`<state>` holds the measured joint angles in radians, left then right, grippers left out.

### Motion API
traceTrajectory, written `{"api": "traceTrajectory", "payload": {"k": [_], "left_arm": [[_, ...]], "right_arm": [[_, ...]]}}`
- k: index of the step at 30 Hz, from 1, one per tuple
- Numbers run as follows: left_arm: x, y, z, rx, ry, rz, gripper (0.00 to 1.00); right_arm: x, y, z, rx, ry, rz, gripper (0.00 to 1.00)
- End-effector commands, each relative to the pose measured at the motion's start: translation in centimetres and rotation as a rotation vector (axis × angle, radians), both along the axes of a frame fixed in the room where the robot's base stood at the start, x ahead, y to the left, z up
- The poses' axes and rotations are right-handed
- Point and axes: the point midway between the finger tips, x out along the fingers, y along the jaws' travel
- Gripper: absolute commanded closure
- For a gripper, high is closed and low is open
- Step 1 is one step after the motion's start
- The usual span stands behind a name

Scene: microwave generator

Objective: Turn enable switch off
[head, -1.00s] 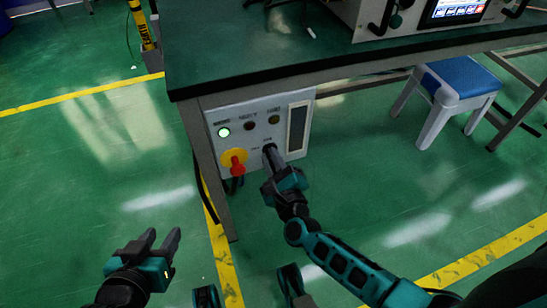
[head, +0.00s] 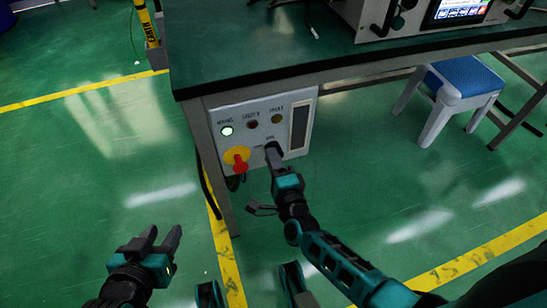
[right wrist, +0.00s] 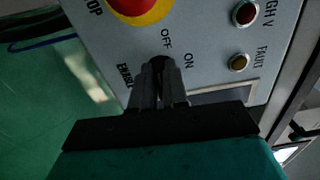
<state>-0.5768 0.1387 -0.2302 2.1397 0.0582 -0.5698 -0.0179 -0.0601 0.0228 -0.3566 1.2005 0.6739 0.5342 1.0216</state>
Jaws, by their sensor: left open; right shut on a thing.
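The enable switch (right wrist: 160,64) is a small dark knob on the grey control panel, between the OFF and ON labels in the right wrist view. My right gripper (right wrist: 160,85) is shut on it, and its fingers hide most of the knob, so I cannot tell its exact setting. In the head view my right gripper (head: 271,150) reaches the lower middle of the panel (head: 222,114). My left gripper (head: 160,238) is open and empty over the floor at the lower left.
A red stop knob on a yellow disc (head: 239,163) sits just left of my right gripper. Above are a lit lamp (head: 227,130), a dark red lamp (head: 252,124) and an amber lamp (head: 277,118). The tabletop (head: 240,60) overhangs the panel. A blue stool (head: 462,82) stands right.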

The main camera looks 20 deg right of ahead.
Motion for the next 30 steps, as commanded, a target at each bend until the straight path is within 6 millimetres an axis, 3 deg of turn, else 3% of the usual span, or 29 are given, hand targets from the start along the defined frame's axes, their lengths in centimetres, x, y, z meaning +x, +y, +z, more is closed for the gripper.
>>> {"api": "traceTrajectory", "payload": {"k": [20, 21, 28, 30], "left_arm": [[0.05, 0.07, 0.15, 0.002, -0.005, 0.001, 0.57], [0.05, 0.07, 0.15, 0.001, -0.004, 0.000, 0.57], [0.05, 0.05, 0.14, 0.001, -0.004, 0.000, 0.57], [0.05, 0.03, 0.15, 0.001, -0.004, 0.000, 0.57]], "right_arm": [[0.36, 0.03, 0.33, -0.072, -0.011, 0.001, 1.00], [0.36, 0.03, 0.33, -0.072, -0.011, 0.001, 0.85], [0.25, 0.03, 0.21, -0.069, -0.008, 0.001, 0.63], [0.21, 0.03, 0.16, -0.069, -0.007, 0.001, 0.61]]}}
